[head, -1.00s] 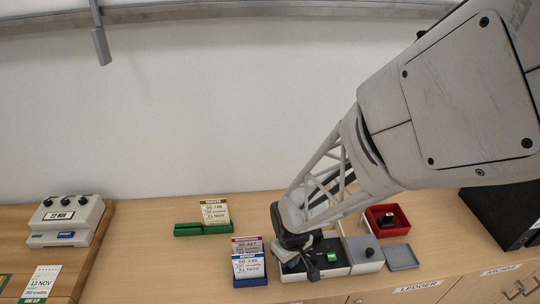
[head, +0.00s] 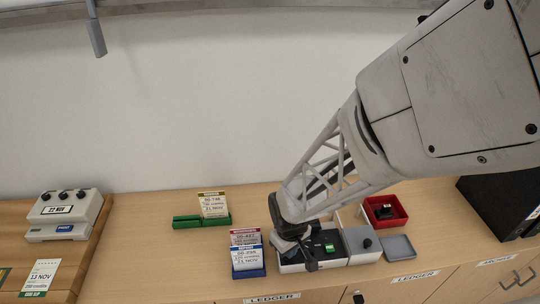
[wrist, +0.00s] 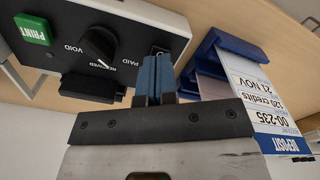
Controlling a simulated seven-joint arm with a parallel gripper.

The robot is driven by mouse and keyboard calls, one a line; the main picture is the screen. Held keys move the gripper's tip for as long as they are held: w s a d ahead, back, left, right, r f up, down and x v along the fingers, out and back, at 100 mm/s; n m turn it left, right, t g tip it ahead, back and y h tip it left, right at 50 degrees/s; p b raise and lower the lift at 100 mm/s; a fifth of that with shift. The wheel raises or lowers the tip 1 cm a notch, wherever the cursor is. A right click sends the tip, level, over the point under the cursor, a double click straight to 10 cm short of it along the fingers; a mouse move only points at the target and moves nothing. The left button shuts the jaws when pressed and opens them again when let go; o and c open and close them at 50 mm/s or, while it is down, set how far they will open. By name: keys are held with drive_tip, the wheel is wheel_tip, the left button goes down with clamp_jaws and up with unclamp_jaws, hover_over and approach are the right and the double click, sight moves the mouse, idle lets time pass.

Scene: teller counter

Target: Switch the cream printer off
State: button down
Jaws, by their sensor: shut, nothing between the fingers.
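A cream-bodied printer with a black top panel (head: 328,238) stands on the counter below my arm. It has a green PRINT button (wrist: 33,29) and a black dial (wrist: 98,44) marked VOID, RECEIVED and PAID. A small dark switch-like part (wrist: 158,49) sits at the panel's corner beside PAID. My gripper (wrist: 156,72) is shut and empty, its blue fingertips at that corner; I cannot tell whether they touch it. In the head view my gripper (head: 309,260) hides part of the printer. Another cream device (head: 65,213), with three knobs and a blue PRINT button, stands far left.
Slips stand in a blue holder (head: 249,273) close left of the printer; it also shows in the wrist view (wrist: 216,52). A green holder (head: 186,222) stands behind. A grey box (head: 360,246), a red tray (head: 398,221) and a grey lid (head: 398,248) lie right.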

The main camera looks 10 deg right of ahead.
drive_tip(key=shift+r, duration=3)
drive_tip(key=s+d+r+m+t, duration=0.1)
drive_tip(key=s+d+r+m, duration=0.2)
drive_tip(key=r, duration=0.8)
drive_tip(key=s+d+r+m+t, duration=0.1)
drive_tip(key=s+d+r+m, duration=0.2)
drive_tip(key=r, duration=0.9)
drive_tip(key=shift+s+d+r+t, duration=0.2)
drive_tip(key=shift+s+d+t, duration=0.1)
drive_tip(key=shift+s+d, duration=0.8)
